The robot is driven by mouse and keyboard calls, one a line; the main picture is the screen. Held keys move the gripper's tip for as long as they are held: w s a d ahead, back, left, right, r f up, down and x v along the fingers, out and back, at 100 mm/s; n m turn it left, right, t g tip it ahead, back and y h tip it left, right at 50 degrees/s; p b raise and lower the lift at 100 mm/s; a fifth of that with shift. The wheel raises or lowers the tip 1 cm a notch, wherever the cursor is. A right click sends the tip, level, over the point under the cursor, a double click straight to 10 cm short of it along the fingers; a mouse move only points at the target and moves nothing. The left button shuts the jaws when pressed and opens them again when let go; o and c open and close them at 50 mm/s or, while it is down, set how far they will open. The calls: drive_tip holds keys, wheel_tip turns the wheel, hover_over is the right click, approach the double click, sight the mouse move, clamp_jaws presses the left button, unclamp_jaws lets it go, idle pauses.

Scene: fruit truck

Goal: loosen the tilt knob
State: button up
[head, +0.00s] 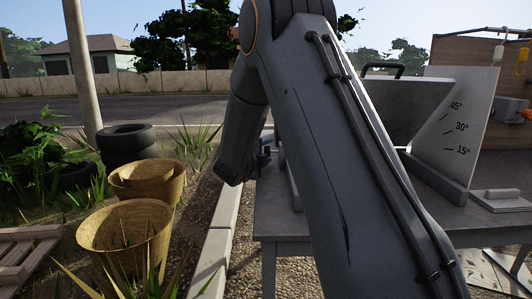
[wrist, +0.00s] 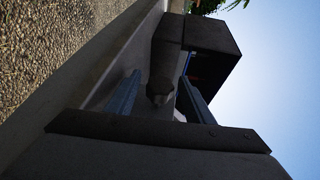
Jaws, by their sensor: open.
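The tilt stand shows in the head view as a grey tilted plate (head: 405,108) with a black handle on top, beside a pale scale board (head: 468,120) marked 15°, 30° and 45°. My gripper (head: 265,155) is at the stand's left side, mostly hidden by my own arm. In the wrist view my gripper (wrist: 160,78) is open, its two blue fingers apart. A dark rounded piece (wrist: 164,60), perhaps the tilt knob, shows between the fingers, next to a dark block (wrist: 213,37). I cannot tell whether either finger touches it. No knob is clearly visible in the head view.
The grey table (head: 275,218) stands under the stand, with a flat plate with a grip (head: 502,200) at right. Two woven baskets (head: 128,235), black tyres (head: 125,141) and a wooden pallet (head: 25,255) lie left of the kerb (head: 215,250).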

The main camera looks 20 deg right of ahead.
drive_tip(key=c, duration=1)
drive_tip(key=shift+r+g+p, duration=0.2)
drive_tip(key=shift+g+p, duration=0.2)
drive_tip(key=shift+p, duration=0.65)
drive_tip(key=shift+c, duration=0.2)
drive_tip(key=shift+d+n+g+y+p, duration=0.1)
drive_tip(key=shift+n+g+y+p, duration=0.3)
drive_tip(key=shift+p, duration=0.6)
drive_tip(key=g+y+p, duration=0.1)
drive_tip(key=p, duration=0.5)
drive_tip(key=shift+f+n+g, duration=0.1)
drive_tip(key=shift+n+g, duration=0.2)
drive_tip(key=shift+y+p, duration=0.3)
drive_tip(key=shift+p, duration=0.2)
drive_tip(key=shift+f, duration=0.2)
